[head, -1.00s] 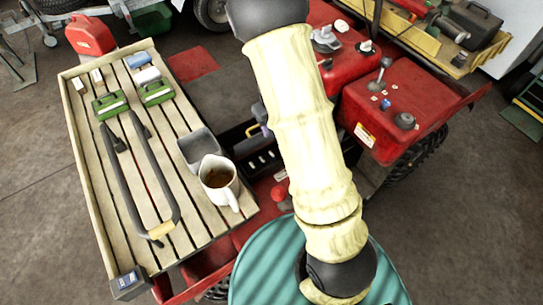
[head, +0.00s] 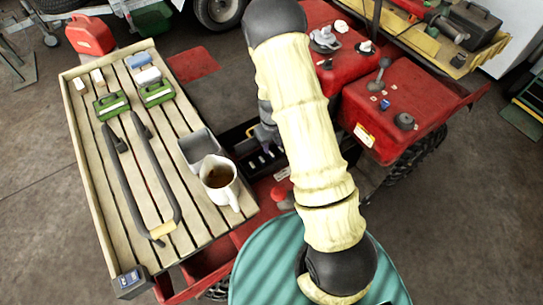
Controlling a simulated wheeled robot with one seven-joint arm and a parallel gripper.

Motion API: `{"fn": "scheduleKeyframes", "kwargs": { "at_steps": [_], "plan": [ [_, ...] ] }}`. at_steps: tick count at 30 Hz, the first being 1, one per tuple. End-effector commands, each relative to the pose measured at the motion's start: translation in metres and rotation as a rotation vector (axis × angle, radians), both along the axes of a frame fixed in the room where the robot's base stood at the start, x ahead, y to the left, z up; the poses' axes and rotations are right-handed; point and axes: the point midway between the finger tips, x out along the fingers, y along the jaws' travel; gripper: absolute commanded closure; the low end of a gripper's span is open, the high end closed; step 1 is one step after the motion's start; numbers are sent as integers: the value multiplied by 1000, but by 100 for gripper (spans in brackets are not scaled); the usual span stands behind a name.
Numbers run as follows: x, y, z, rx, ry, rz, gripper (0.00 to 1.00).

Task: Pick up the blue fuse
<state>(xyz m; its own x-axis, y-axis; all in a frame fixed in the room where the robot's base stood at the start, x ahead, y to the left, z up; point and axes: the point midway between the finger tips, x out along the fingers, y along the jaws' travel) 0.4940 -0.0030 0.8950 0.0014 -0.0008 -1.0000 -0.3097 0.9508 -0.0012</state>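A black open box (head: 243,147) with a row of small pale pieces sits in the red vehicle, right of the wooden slatted tray. My gripper (head: 266,143) reaches down over this box. A small bluish-purple patch shows at its tip, but I cannot tell whether it is the blue fuse or part of the gripper. The fingers are too small and too hidden by my arm to show whether they are open. A small blue piece (head: 385,104) stands on the red box at the right; I cannot tell if it is a fuse.
The slatted tray (head: 86,165) holds a white mug (head: 232,196) of brown liquid, a grey bin (head: 196,150), a black bent handle (head: 128,185), green blocks (head: 110,106) and a blue block (head: 148,76). A red box (head: 420,98) with knobs stands right of my arm.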

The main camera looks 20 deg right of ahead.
Motion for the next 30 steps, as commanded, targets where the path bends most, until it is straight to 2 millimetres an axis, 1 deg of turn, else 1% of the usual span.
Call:
{"fn": "scheduleKeyframes", "kwargs": {
  "at_steps": [5,9,13,30],
  "plan": [
    [-1,2,-17,1,6,-1,64],
    [-1,3,-35,1,4,-2,64],
    [0,4,-46,1,3,-1,64],
    [0,4,-48,1,1,-1,64]
  ]
}}
